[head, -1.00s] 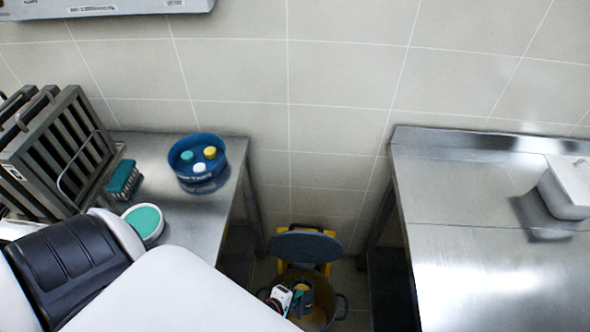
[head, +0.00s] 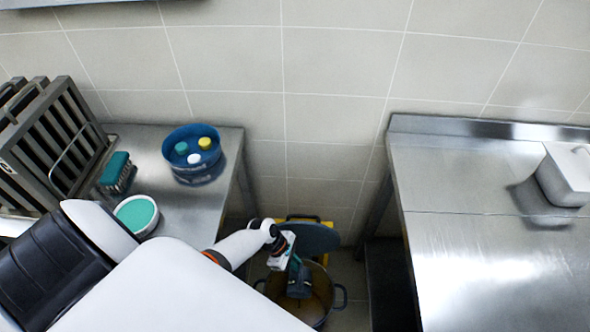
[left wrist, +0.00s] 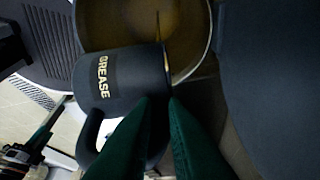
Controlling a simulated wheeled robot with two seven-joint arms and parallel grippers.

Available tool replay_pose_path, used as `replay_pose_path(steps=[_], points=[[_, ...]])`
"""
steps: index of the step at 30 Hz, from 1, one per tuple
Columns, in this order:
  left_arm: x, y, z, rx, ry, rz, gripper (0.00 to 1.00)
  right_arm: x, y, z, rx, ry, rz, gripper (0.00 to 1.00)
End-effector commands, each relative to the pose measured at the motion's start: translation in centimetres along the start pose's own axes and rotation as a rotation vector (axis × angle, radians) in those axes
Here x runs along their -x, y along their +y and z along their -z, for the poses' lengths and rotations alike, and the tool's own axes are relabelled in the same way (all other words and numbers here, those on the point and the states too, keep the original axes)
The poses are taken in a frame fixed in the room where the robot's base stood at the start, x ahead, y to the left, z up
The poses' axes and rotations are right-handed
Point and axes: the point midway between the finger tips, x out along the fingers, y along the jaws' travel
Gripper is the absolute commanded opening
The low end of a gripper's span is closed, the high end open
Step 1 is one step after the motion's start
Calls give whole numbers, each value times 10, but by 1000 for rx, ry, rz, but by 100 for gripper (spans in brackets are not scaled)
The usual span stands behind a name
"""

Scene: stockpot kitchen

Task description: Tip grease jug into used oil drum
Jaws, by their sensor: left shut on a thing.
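The grease jug (left wrist: 120,80), dark grey with the word GREASE on its side, is in my left gripper. The green fingertips (left wrist: 160,105) meet its rim side in the left wrist view. The jug also shows, small and tilted, in the head view (head: 299,280). Below is a round two-handled vessel (head: 320,306) with a brownish inside, also in the left wrist view (left wrist: 200,60). No label shows on it. My left gripper (head: 291,264) is above it. My right gripper is out of view.
A dark round disc (head: 316,237) stands behind the vessel in front of a yellow part. The left counter holds a blue tub (head: 180,165), a teal-topped bowl (head: 137,214), a brush (head: 116,172) and racks (head: 45,150). The right counter (head: 460,250) holds a lidded container (head: 566,178).

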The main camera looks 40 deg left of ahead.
Motion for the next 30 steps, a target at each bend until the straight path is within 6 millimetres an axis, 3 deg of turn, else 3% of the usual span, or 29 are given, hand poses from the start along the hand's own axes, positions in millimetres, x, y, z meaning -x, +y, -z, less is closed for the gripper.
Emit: replay_pose_path(steps=[11,30], points=[[-3,-32,-7,121,54,-214,0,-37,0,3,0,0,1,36],[-8,-54,-17,228,97,-407,0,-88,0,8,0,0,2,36]])
